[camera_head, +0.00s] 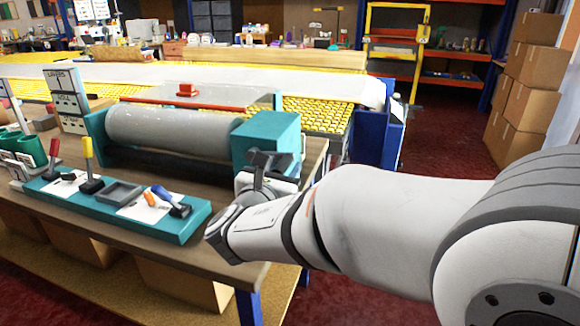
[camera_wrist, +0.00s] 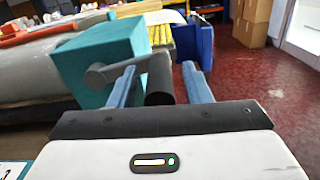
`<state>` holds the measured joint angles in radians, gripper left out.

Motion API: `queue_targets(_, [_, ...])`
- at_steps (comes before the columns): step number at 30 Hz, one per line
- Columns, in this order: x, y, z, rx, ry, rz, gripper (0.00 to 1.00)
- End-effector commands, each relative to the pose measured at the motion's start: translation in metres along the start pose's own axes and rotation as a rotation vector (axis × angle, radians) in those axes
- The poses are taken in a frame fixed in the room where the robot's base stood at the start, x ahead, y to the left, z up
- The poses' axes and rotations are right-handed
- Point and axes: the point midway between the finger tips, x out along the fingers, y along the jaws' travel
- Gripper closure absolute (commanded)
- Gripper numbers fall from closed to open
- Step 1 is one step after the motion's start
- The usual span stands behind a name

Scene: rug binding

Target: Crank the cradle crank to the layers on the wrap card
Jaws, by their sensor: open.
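The cradle is a grey roller (camera_head: 170,130) between teal end blocks on the workbench. The right teal block (camera_head: 268,138) also shows in the wrist view (camera_wrist: 95,65). On it is the cradle crank, a grey arm (camera_wrist: 100,75) with a black cylindrical handle (camera_wrist: 160,80). My gripper (camera_wrist: 160,85) is open, with its two blue-grey fingers on either side of the handle; a gap shows on the right, and contact on the left is unclear. In the head view my gripper (camera_head: 266,160) is at the block's front. A white card headed LAYERS (camera_head: 63,82) stands behind the roller's left end; its small marks are unreadable.
A teal tray (camera_head: 150,222) with coloured-handled tools lies along the bench's front. Green cups (camera_head: 30,150) stand at the left. A yellow-belted table with white material (camera_head: 230,72) runs behind. Cardboard boxes (camera_head: 530,90) are stacked at the right, beyond open red floor.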

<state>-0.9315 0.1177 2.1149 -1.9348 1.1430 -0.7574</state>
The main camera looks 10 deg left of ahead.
Motion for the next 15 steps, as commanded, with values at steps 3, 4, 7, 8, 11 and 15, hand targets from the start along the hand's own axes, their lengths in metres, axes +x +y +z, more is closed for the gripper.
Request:
queue_targets(3, [0.0018,0.0004,0.0001,0.000,0.000,0.001,0.56])
queue_targets(4, [0.0017,0.0005,0.0001,0.000,0.000,0.001,0.56])
queue_targets(7, [0.0014,0.0006,0.0001,0.000,0.000,0.002,0.56])
queue_targets(8, [0.0014,0.0006,0.0001,0.000,0.000,0.002,0.56])
queue_targets(11, [0.0012,0.0006,0.0001,0.000,0.000,0.002,0.64])
queue_targets(15, [0.0010,0.0007,0.0000,0.000,0.000,0.002,0.75])
